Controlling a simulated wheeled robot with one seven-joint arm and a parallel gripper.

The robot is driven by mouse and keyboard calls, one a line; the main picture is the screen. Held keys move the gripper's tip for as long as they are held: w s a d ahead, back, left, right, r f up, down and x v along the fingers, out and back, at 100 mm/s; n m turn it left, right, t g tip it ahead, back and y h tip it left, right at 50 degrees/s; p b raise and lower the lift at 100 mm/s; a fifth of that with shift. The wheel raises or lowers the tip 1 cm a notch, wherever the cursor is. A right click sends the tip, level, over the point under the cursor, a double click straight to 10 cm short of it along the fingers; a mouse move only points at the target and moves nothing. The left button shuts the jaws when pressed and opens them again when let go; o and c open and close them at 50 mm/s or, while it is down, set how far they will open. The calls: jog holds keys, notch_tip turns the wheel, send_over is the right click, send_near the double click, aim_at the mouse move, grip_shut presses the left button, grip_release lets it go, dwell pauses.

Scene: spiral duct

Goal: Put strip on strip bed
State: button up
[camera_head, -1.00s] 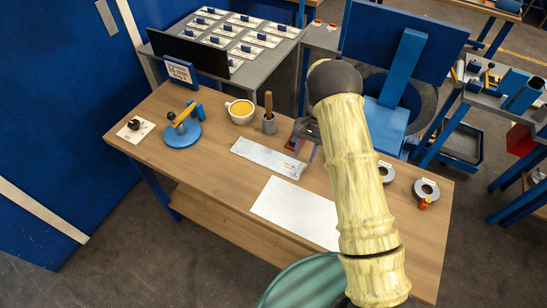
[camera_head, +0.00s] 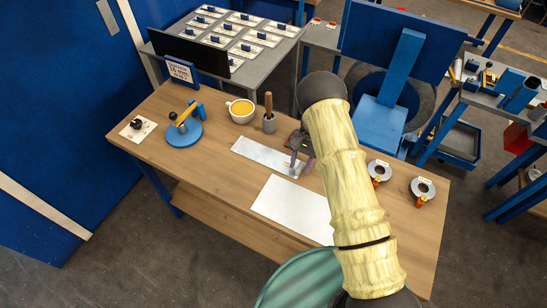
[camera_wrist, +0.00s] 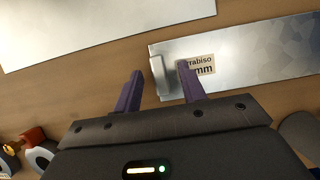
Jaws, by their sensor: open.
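A long silver strip (camera_head: 262,154) with a mottled metal surface lies flat on the wooden bench. In the wrist view the strip (camera_wrist: 255,48) has a small raised silver tab (camera_wrist: 156,76) near its end, beside a partly hidden printed label (camera_wrist: 202,64). A plain pale sheet (camera_head: 290,208) lies in front of the strip, apart from it; it may be the strip bed. My gripper (camera_head: 300,163) is over the strip's right end. In the wrist view my gripper (camera_wrist: 160,70) is open, its purple fingers on either side of the tab. Contact cannot be told.
A yellow-filled cup (camera_head: 240,110) and a grey pot with a wooden handle (camera_head: 269,122) stand behind the strip. A blue round stand (camera_head: 182,134) is at left. Two grey rings (camera_head: 378,170) (camera_head: 423,188) lie at right. Bare bench surrounds the sheet's left side.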

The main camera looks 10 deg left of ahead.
jog(key=shift+c, duration=0.2)
grip_shut()
jog(key=shift+r, duration=0.15)
notch_tip(320, 180, up, 10)
jog(key=b, duration=0.3)
dwell(0.3)
dwell(0.4)
